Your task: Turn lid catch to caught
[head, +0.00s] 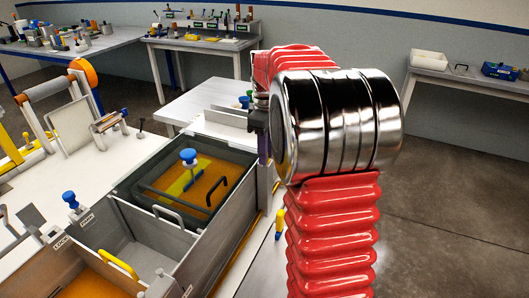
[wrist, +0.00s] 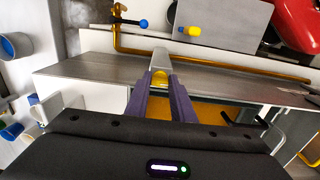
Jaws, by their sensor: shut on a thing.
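My gripper (wrist: 160,82) is shut on a small yellow-ended grey lever (wrist: 161,58), which appears to be the lid catch. The lever lies between the two purple fingers at the bath's metal rim (wrist: 90,69). In the head view one purple finger of my gripper (head: 263,140) shows at the far right corner of the grey bath (head: 224,172). My arm hides the lever there. The bath holds orange resin and a dark tray with a blue knob (head: 188,156) standing above it.
Next to the bath, a second compartment has a yellow handle (head: 118,265) and a blue-knobbed lever (head: 70,200) near lettered labels. A yellow knob (head: 279,222) stands at the right side. A brass pipe (wrist: 220,64) runs past the rim. Benches with tools line the walls.

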